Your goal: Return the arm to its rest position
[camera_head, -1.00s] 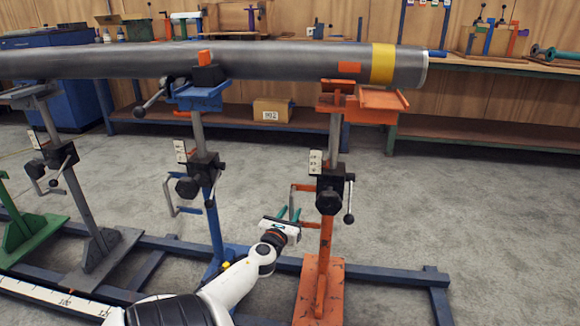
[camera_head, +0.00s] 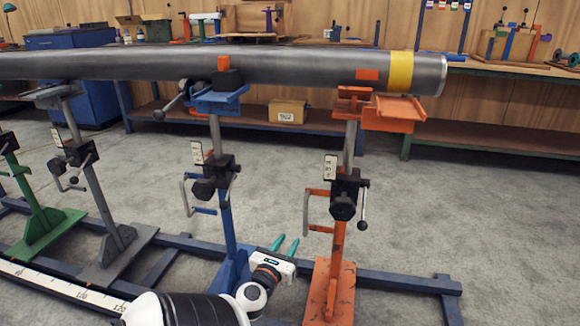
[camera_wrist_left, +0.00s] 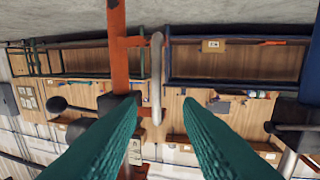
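My left gripper (camera_head: 285,244) is low in the head view, between the blue stand (camera_head: 229,225) and the orange stand (camera_head: 338,240). Its two teal fingers are spread apart with nothing between them. In the left wrist view the fingers (camera_wrist_left: 160,125) are also apart. Beyond them that view shows the orange post (camera_wrist_left: 119,50) and a grey crank handle (camera_wrist_left: 156,75), clear of the fingers. My right gripper does not show in any frame.
A long grey pipe (camera_head: 290,66) with a yellow band (camera_head: 401,71) lies across the stands. A blue floor rail (camera_head: 395,280) runs behind the gripper. The grey floor (camera_head: 430,210) to the right is open. Workbenches (camera_head: 490,133) line the back wall.

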